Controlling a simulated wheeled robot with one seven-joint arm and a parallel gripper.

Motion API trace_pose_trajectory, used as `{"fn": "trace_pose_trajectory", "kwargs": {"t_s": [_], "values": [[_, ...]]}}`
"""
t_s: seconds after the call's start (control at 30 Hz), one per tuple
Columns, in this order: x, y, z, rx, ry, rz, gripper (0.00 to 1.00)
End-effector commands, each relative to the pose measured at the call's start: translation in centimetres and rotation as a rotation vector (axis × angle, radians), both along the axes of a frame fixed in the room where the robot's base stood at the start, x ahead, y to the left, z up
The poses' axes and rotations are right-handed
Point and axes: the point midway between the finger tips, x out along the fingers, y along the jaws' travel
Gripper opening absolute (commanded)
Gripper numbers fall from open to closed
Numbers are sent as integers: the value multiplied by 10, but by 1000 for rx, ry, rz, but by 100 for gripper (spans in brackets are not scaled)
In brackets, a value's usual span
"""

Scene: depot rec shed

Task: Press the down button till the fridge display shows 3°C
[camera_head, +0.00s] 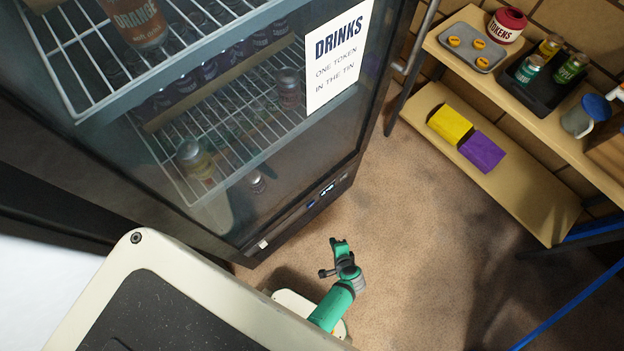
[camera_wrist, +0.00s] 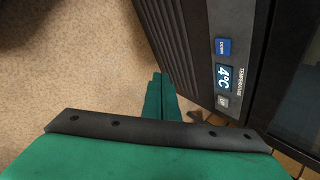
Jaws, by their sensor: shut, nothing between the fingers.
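The drinks fridge (camera_head: 300,215) stands at the left in the head view, its glass door shut. Its control panel is low on the front, and the display (camera_head: 328,190) is too small to read there. In the wrist view the display (camera_wrist: 226,77) reads 4°C. The blue down button (camera_wrist: 223,47) is above it in the picture, and the grey up button (camera_wrist: 223,101) is below it. My gripper (camera_head: 339,241) is shut and empty, in front of the fridge's lower front. In the wrist view its green fingertips (camera_wrist: 161,78) are left of the panel, apart from the buttons.
A wooden shelf unit (camera_head: 555,205) at the right holds a token tin (camera_head: 506,25), a tray with tokens (camera_head: 472,48), cans and a yellow and purple box. A blue pole (camera_head: 570,305) crosses the lower right. The floor between fridge and shelf is clear.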

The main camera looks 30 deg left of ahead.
Motion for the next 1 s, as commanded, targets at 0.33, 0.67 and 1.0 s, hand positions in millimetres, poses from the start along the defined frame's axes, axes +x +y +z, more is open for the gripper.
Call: {"fn": "trace_pose_trajectory", "kwargs": {"t_s": [0.33, 0.67, 1.0], "values": [[51, 27, 0, 246, 103, -35, 0], [52, 29, 0, 255, 107, -36, 0], [59, 47, 0, 253, 105, -34, 0]]}}
